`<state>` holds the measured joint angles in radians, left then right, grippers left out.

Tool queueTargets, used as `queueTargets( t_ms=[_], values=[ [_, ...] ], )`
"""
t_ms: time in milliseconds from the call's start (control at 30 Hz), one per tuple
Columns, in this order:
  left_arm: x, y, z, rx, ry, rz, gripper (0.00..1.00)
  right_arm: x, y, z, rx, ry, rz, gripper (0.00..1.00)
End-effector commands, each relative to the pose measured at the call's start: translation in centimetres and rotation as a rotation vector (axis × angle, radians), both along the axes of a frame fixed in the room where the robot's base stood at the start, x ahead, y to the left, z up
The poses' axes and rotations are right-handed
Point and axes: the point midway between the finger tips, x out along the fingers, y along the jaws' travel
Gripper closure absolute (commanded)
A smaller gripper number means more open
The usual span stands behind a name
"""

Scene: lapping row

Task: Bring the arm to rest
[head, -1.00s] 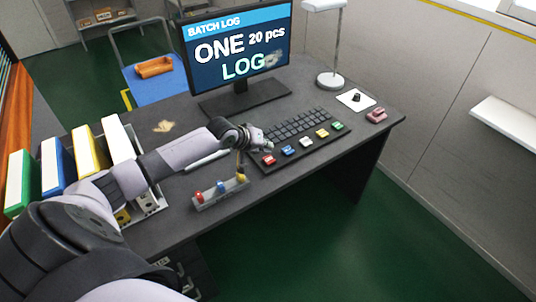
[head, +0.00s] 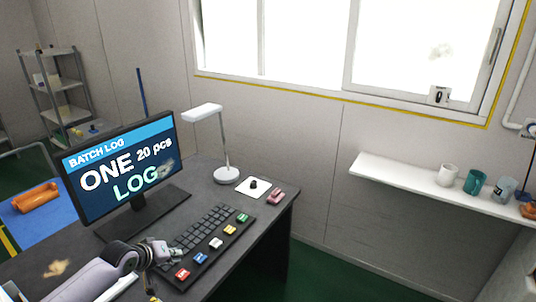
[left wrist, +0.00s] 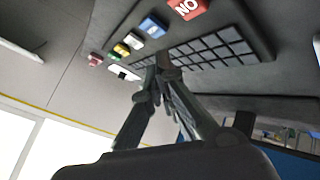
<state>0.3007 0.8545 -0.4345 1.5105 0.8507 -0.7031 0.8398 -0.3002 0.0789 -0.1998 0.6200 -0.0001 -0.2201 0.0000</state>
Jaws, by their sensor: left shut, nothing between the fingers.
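My left gripper (head: 160,252) is at the lower left of the head view, at the left end of the black keyboard (head: 192,238), close to the red key (head: 182,273). Its fingers are shut with nothing between them, as the left wrist view (left wrist: 160,78) also shows. My left arm (head: 98,278) reaches in from the bottom left. In the left wrist view the red key (left wrist: 187,8) reads "NO", with the blue key (left wrist: 152,27) beside it; both are apart from the fingertips. My right gripper is not in view.
A monitor (head: 120,172) reading "ONE 20 pcs LOG" stands behind the gripper. A desk lamp (head: 227,174), a white pad (head: 252,188) and a pink item (head: 276,196) are at the desk's far right. A wall shelf (head: 400,178) holds several cups.

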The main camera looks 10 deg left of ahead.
Motion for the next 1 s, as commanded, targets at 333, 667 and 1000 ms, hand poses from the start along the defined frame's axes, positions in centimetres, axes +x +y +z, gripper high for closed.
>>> queueTargets(
  t_ms=[333,667,1000],
  values=[
    [-12.1,-14.8,-6.4,0.177,0.131,-0.391,1.00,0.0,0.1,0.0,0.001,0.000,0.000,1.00],
    [-25.2,-19.8,-5.1,0.395,0.230,-0.610,1.00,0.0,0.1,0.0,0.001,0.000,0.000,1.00],
    [-32.8,-18.2,-2.5,0.501,0.356,-0.634,1.00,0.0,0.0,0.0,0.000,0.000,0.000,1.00]
  ],
)
